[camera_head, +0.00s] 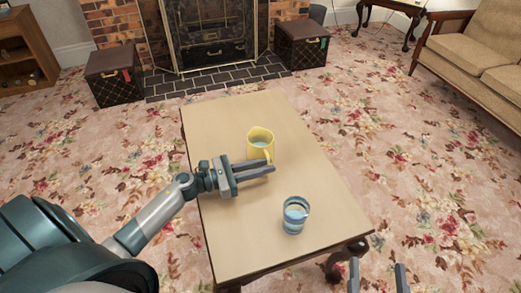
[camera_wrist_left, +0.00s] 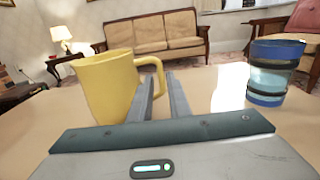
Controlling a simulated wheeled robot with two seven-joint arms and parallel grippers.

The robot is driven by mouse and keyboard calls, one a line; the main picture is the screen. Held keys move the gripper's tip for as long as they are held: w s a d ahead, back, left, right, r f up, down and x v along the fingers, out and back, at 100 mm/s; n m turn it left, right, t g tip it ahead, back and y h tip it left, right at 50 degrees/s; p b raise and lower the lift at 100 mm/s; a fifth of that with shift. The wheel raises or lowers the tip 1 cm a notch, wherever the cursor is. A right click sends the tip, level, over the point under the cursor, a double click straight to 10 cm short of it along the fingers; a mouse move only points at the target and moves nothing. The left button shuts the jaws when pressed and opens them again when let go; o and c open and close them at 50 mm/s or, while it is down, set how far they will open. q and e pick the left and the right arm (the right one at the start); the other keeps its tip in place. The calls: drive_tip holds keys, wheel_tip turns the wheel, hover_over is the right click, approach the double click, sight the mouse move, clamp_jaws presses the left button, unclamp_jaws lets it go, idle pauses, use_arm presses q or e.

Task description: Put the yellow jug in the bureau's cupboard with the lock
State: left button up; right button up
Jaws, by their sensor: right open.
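The yellow jug (camera_head: 260,146) stands upright on the low table (camera_head: 212,125), with a glass-like opening up top. It also shows at the left of the left wrist view (camera_wrist_left: 108,88), its handle facing right. My left gripper (camera_head: 271,165) is low over the table beside the jug, its two fingers parallel with a narrow gap. In the left wrist view its fingertips (camera_wrist_left: 160,78) reach the jug's handle; I cannot tell whether they touch it. My right gripper (camera_head: 378,275) is open and empty past the table's near right edge. The bureau's cupboard cannot be made out.
A blue-banded glass (camera_head: 295,215) stands on the table nearer to me, right of my left gripper. Two brown trunks (camera_head: 114,76) (camera_head: 302,46) flank the fireplace. A wooden cabinet (camera_head: 25,55) is at far left, a sofa (camera_head: 480,50) at right. Floral carpet around the table is clear.

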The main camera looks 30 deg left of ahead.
use_arm(q)
drive_tip(key=shift+w+d, duration=0.15)
drive_tip(key=shift+f+x, duration=0.15)
drive_tip(key=shift+x, duration=1.15)
drive_tip(key=shift+f+x, duration=0.15)
drive_tip(key=shift+x, duration=1.15)
clamp_jaws()
